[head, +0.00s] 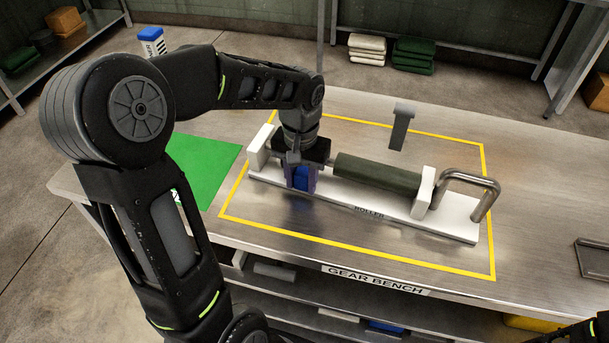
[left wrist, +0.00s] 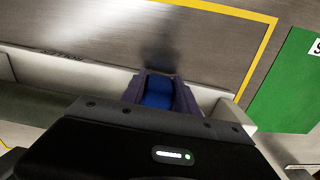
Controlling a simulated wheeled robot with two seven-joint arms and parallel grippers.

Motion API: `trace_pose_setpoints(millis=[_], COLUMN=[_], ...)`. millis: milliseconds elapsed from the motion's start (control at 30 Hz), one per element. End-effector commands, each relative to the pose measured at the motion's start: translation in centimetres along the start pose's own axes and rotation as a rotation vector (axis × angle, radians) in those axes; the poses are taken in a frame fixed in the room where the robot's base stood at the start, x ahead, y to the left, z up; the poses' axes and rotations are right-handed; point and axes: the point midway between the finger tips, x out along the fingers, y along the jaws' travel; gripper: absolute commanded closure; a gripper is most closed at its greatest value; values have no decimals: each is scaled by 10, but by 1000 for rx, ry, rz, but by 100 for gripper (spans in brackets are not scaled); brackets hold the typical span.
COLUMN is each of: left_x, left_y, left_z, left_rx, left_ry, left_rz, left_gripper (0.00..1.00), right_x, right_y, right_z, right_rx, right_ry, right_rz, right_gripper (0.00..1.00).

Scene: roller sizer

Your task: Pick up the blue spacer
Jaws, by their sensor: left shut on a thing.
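The blue spacer (head: 302,178) is between the fingers of my left gripper (head: 301,180), at the left part of the white roller stand. My left gripper points down and is shut on the spacer. In the left wrist view the blue spacer (left wrist: 158,91) shows between the two dark fingers. Whether it touches the stand is hidden. A dark green roller (head: 378,172) lies along the white stand (head: 440,222), to the right of the gripper. My right gripper is not clearly in view; only a bit of dark arm shows at the bottom right corner.
The stand sits inside a yellow outline on the metal gear bench (head: 400,255). A green mat (head: 205,168) lies to the left. A metal handle (head: 470,186) rises at the stand's right end. A grey upright piece (head: 402,127) stands behind the roller. The bench's right side is mostly clear.

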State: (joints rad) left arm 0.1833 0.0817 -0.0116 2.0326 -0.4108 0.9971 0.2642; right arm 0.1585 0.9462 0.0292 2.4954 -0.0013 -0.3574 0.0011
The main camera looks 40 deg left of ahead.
Motion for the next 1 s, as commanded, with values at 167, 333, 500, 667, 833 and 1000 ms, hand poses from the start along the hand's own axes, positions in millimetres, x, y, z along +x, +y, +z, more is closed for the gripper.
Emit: trace_pose_setpoints(millis=[167,333,500,667,833,1000], left_x=[0,-4,-17,-39,-70,-105], left_y=[0,0,0,0,0,0], left_z=[0,-1,-1,-1,-1,-1], left_rx=[0,0,0,0,1,0], left_ry=[0,2,3,4,4,5], left_rz=[0,0,0,1,0,1], left_gripper=[100,100,100,100,100,100], right_x=[0,0,0,-1,-2,-3], right_y=[0,0,0,0,-1,-1], right_z=[0,0,0,0,0,0], right_rx=[0,0,0,0,0,0], right_ry=[0,0,0,0,0,0], right_rz=[0,0,0,0,0,0], right_gripper=[64,64,64,64,64,64])
